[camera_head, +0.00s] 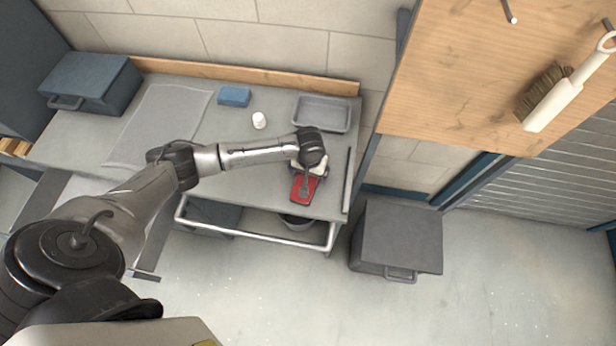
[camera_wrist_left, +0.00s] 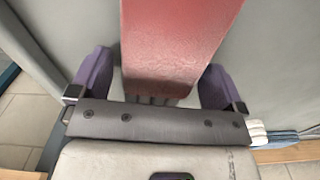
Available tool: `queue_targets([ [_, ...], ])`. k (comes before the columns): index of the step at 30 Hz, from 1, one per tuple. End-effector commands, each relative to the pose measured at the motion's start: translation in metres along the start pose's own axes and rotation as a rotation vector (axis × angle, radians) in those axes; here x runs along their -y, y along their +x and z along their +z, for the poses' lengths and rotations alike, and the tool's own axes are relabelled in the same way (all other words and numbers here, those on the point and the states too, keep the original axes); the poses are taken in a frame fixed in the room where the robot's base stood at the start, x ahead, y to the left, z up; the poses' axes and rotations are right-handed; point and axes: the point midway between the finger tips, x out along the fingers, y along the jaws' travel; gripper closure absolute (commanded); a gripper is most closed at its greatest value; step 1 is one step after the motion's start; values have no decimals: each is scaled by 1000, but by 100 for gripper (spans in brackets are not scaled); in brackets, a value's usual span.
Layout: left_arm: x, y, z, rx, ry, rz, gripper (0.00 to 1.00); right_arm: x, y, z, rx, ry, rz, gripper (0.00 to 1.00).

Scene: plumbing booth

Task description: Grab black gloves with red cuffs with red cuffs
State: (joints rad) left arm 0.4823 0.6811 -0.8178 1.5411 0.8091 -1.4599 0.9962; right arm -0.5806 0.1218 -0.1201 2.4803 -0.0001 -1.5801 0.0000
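The red part of the gloves (camera_head: 303,189) lies on the grey table near its front right corner in the head view. In the left wrist view the red cuff (camera_wrist_left: 175,40) fills the top middle, with a dark ribbed edge at its lower end. The black part of the gloves is not clearly seen. My left gripper (camera_head: 306,178) is right over the gloves, pointing down. In the left wrist view its purple fingers (camera_wrist_left: 157,80) stand apart on either side of the red cuff, with narrow gaps showing. My right gripper is not in view.
On the table are a grey tray (camera_head: 322,113), a white cup-like object (camera_head: 259,120), a blue sponge-like block (camera_head: 234,96) and a blue toolbox (camera_head: 92,82). A dark box (camera_head: 398,238) stands on the floor. A brush (camera_head: 568,85) hangs on the wooden board at right.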

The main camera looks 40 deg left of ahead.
Motion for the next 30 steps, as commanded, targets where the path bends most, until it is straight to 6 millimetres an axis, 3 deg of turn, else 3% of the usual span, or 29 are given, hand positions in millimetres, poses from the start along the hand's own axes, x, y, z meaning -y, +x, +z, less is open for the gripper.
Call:
queue_targets([
  [14,0,0,0,0,0,-1,51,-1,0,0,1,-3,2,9],
  [23,0,-2,0,-1,0,0,51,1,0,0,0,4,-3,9],
  [30,0,-25,-1,-2,0,1,51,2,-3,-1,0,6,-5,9],
])
